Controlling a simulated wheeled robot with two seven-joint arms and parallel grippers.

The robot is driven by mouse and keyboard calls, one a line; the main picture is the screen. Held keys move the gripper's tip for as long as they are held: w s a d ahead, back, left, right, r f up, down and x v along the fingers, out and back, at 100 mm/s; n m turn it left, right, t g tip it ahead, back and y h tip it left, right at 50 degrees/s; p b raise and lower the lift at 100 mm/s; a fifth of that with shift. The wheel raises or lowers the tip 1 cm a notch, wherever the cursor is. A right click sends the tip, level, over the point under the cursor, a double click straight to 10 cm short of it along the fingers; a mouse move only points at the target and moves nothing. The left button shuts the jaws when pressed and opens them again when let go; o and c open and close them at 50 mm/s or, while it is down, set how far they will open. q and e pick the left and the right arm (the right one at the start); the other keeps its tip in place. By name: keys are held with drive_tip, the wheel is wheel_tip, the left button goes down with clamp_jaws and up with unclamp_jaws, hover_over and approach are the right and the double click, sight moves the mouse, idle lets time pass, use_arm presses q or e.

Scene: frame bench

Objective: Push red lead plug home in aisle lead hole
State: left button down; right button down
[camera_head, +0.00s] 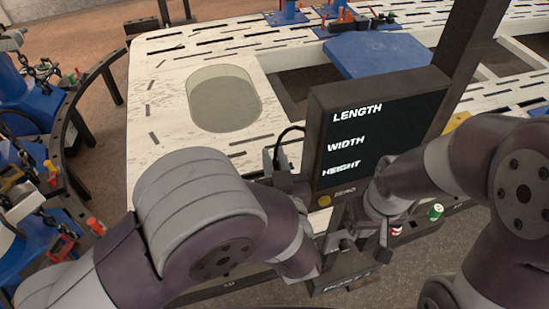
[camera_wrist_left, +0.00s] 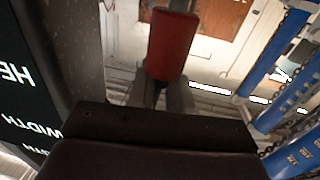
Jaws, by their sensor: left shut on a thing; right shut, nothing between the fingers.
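The red lead plug (camera_wrist_left: 172,45) shows in the left wrist view, held between the two fingers of my left gripper (camera_wrist_left: 163,92). In the head view my left gripper (camera_head: 283,165) is just left of the black display, partly behind my own left arm, and I cannot make out the red plug there. A thin black cable (camera_head: 287,133) arches beside it. My right gripper (camera_head: 358,238) is shut and empty, low in front of the display. I cannot pick out the aisle lead hole in either view, nor tell whether the plug touches it.
The black display (camera_head: 375,120) reads LENGTH, WIDTH and HEIGHT and stands close to both grippers. The pale slotted bench (camera_head: 165,105) has an oval recess (camera_head: 222,98). A blue plate (camera_head: 375,60) lies behind. A green-capped item (camera_head: 435,211) is at right. Blue racks are at left.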

use_arm(q)
drive_tip(key=shift+f+b, duration=1.6)
drive_tip(key=shift+f, duration=0.5)
drive_tip(key=c, duration=1)
unclamp_jaws()
drive_tip(key=shift+o, duration=0.2)
drive_tip(key=shift+s, duration=0.1)
drive_tip(key=shift+s+d, duration=0.1)
drive_tip(key=shift+s, duration=0.25)
drive_tip(key=s+d+b, duration=0.2)
drive_tip(key=s, duration=0.9)
drive_tip(key=shift+s, duration=0.3)
